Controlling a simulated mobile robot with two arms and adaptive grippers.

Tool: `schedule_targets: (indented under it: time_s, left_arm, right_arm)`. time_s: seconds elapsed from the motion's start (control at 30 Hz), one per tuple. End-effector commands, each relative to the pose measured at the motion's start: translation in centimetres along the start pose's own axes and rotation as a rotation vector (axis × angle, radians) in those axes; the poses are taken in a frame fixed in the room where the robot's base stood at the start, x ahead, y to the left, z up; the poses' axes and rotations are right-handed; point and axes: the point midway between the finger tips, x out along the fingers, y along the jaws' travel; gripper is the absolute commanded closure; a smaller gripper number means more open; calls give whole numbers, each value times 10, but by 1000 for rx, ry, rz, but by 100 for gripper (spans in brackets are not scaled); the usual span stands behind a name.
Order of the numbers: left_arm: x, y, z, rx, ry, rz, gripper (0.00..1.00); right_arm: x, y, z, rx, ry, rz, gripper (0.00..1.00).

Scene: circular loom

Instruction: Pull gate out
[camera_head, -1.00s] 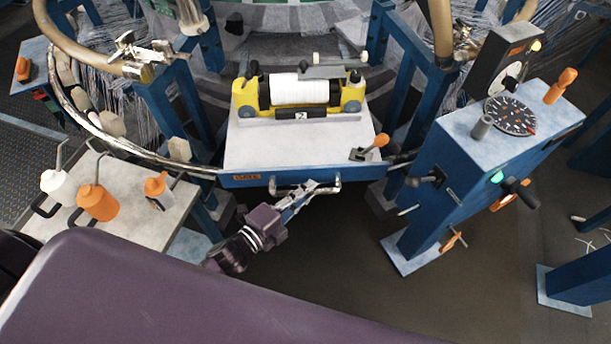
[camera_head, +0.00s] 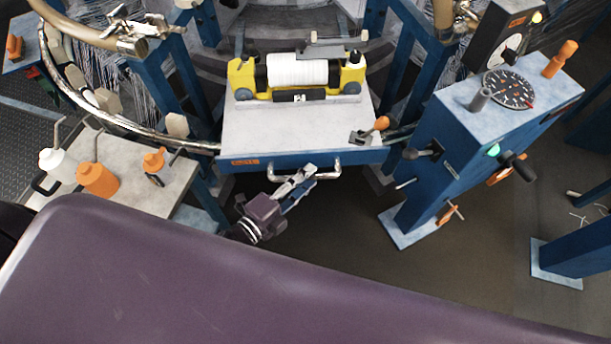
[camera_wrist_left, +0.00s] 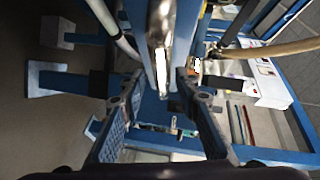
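The gate (camera_head: 235,145) is a grey-topped shelf with a blue front, an orange label and a silver bar handle (camera_head: 335,170) along its front. My left gripper (camera_head: 308,172) is at the handle's middle, reaching up from the lower left. In the left wrist view the shiny handle (camera_wrist_left: 160,45) runs down between the two fingers (camera_wrist_left: 158,82), which stand apart on either side. The gripper looks open, with gaps beside the bar; I cannot tell whether a finger touches it. My right gripper is not in view.
A yellow carriage with a white roll (camera_head: 297,70) and an orange-knobbed lever (camera_head: 381,123) sit on the gate. A blue control post (camera_head: 440,180) stands to the right. A table with bottles (camera_head: 150,195) stands to the left. Floor below the handle is clear.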

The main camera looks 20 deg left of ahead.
Motion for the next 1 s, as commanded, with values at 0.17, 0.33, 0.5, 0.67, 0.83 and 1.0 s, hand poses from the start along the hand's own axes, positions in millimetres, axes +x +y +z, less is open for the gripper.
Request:
schedule_targets:
  time_s: [0.17, 0.33, 0.5, 0.67, 0.83, 1.0]
  left_arm:
    - [1, -2, 1, 1, -1, -3, 70]
    - [-6, -1, 1, 1, -2, -2, 70]
    - [-33, 0, 1, 1, -3, 1, 70]
    - [-66, 0, 0, 1, -2, 2, 70]
    - [-96, 0, 0, 0, -2, 1, 70]
    - [-115, 0, 0, 0, -2, -1, 70]
  right_arm:
    - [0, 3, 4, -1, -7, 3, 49]
    - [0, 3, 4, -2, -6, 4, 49]
    - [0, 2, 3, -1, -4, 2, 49]
    - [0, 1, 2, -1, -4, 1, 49]
    - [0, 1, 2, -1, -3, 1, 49]
    - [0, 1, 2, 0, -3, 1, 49]
